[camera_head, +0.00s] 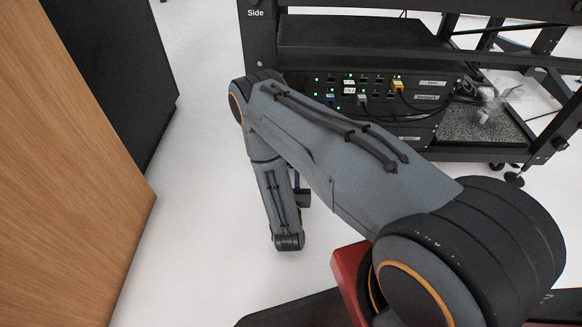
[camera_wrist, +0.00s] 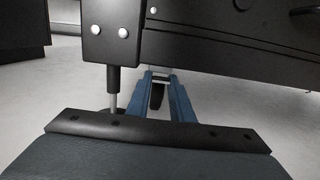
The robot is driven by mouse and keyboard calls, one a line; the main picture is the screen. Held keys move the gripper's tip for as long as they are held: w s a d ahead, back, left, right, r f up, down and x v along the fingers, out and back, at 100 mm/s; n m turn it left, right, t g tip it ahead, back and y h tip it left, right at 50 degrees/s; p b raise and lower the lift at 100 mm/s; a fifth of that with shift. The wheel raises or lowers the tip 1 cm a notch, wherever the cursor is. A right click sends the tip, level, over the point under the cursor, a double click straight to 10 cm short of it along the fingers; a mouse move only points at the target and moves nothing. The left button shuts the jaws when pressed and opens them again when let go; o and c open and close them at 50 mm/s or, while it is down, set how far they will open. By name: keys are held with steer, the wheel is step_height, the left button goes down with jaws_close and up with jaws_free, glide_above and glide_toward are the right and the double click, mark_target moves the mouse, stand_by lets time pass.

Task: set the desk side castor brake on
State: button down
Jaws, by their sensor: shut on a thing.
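The rack post marked "Side" (camera_head: 257,40) stands above the work area in the head view. In the wrist view a castor stem (camera_wrist: 113,92) comes down from the rack's lower corner. The castor's wheel is mostly hidden behind my gripper's dark front plate. My gripper (camera_wrist: 160,76) has blue fingers reaching under the rack's bottom edge, just right of the stem. They are shut on a small dark part (camera_wrist: 157,96) low at the rack's foot. I cannot tell for sure that it is the brake lever, nor its position. In the head view my arm hides most of this spot.
The rack holds a panel with lit ports and cables (camera_head: 375,90). A wooden panel (camera_head: 70,170) and a black cabinet (camera_head: 115,60) stand at the left. Pale floor (camera_head: 195,215) is clear between them and my arm. Other castors (camera_head: 514,179) show at the right.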

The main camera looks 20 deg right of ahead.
steer(key=shift+f, duration=0.1)
steer(key=c, duration=1.8)
jaws_free()
steer(key=shift+c, duration=0.2)
steer(key=shift+s, duration=0.1)
steer(key=shift+p+v, duration=2.5)
steer(key=shift+v, duration=1.3)
steer(key=shift+f, duration=0.15)
